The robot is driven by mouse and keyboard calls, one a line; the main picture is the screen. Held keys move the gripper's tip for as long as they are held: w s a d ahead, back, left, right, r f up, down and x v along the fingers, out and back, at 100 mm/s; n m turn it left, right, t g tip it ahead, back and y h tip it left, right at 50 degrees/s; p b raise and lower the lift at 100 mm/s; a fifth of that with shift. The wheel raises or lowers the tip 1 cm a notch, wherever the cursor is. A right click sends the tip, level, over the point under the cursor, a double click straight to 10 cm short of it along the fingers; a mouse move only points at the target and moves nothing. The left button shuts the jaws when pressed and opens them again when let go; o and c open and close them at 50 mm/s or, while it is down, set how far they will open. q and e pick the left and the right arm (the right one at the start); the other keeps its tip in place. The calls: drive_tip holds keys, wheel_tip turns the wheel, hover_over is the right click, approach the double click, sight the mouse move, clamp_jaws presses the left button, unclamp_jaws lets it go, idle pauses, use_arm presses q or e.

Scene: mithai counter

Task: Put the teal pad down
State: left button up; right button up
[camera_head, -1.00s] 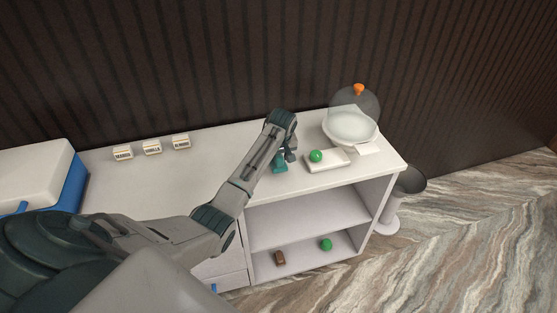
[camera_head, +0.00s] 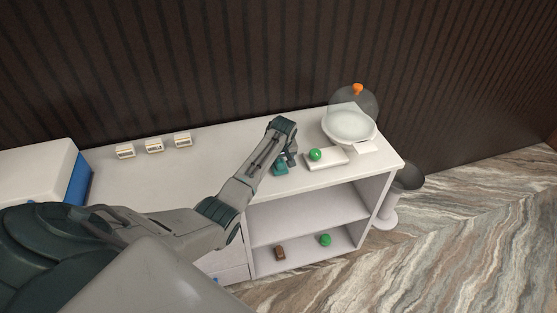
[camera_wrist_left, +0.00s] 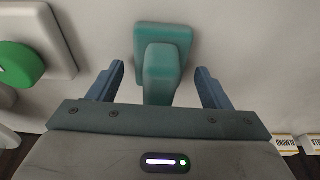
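The teal pad (camera_head: 280,169) rests on the white counter, left of a small white board. In the left wrist view the teal pad (camera_wrist_left: 162,38) has a raised block-like grip that stands between my fingers. My left gripper (camera_wrist_left: 160,88) is open around this grip, with a visible gap on each side, so it is not clamped. In the head view my left gripper (camera_head: 289,160) is just above and beside the pad, and partly hides it. My right gripper is not in view.
Label blocks (camera_head: 154,146) and a blue-and-white box (camera_head: 78,180) stand left. The counter between is clear.

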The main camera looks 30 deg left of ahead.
use_arm(q)
drive_tip(key=shift+f+b, duration=0.2)
drive_tip(key=shift+b, duration=0.55)
drive_tip(key=b+v, duration=0.1)
drive_tip(key=v, duration=0.4)
drive_tip(key=b+v, duration=0.2)
drive_tip(key=v, duration=0.3)
drive_tip(key=shift+s+f, duration=0.1)
drive_tip(key=shift+s, duration=0.15)
drive_tip(key=shift+s+d+r, duration=0.1)
drive_tip(key=shift+r, duration=0.45)
